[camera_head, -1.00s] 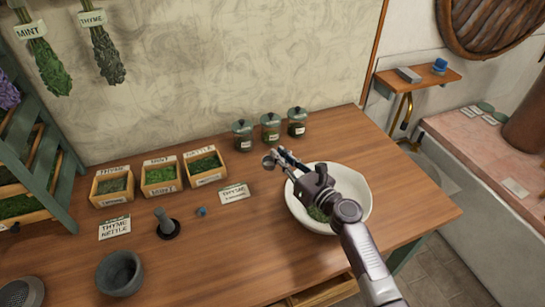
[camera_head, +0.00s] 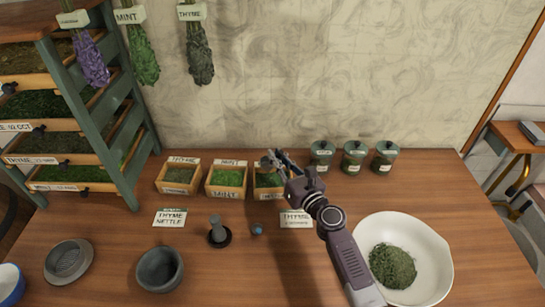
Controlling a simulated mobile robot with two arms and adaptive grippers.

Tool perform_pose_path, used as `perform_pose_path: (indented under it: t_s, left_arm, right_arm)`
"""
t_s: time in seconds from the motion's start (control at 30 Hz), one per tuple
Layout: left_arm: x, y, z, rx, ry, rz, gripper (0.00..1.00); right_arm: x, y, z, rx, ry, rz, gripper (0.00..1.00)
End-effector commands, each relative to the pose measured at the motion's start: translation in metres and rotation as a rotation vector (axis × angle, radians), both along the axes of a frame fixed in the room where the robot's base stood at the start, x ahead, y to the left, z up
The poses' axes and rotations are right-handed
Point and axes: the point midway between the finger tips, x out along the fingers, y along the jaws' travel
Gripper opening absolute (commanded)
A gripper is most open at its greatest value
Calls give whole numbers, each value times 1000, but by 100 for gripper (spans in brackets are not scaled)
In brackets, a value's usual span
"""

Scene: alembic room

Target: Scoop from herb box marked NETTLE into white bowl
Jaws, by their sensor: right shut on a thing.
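The herb box marked NETTLE (camera_head: 270,194) is the rightmost of the small wooden boxes at the back of the table, with green herb in it. My right gripper (camera_head: 282,165) is shut on a small metal scoop (camera_head: 267,162), whose head is at the back part of this box. The gripper partly hides the box and its label; I cannot tell whether the scoop touches the herb or carries any. The white bowl (camera_head: 436,250) stands at the right front with a heap of chopped green herb (camera_head: 392,266) in it. My left gripper is not in view.
Boxes marked THYME (camera_head: 180,177) and MINT (camera_head: 227,180) stand left of the nettle box. Several lidded jars, including one (camera_head: 321,157), stand to its right. A dark mortar (camera_head: 159,269), pestle (camera_head: 218,232) and blue ball (camera_head: 257,229) are in front. A drawer rack (camera_head: 125,140) rises at left.

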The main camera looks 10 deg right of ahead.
Motion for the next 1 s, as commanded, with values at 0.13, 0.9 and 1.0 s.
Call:
perform_pose_path:
  t_s: [0.13, 0.9, 1.0]
  left_arm:
    - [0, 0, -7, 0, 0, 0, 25]
    - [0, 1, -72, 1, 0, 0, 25]
    - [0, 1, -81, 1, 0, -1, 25]
  right_arm:
    - [0, 0, -7, 0, 0, -1, 0]
    - [0, 0, -73, 1, 1, 0, 0]
    - [0, 0, -82, 1, 1, 1, 0]
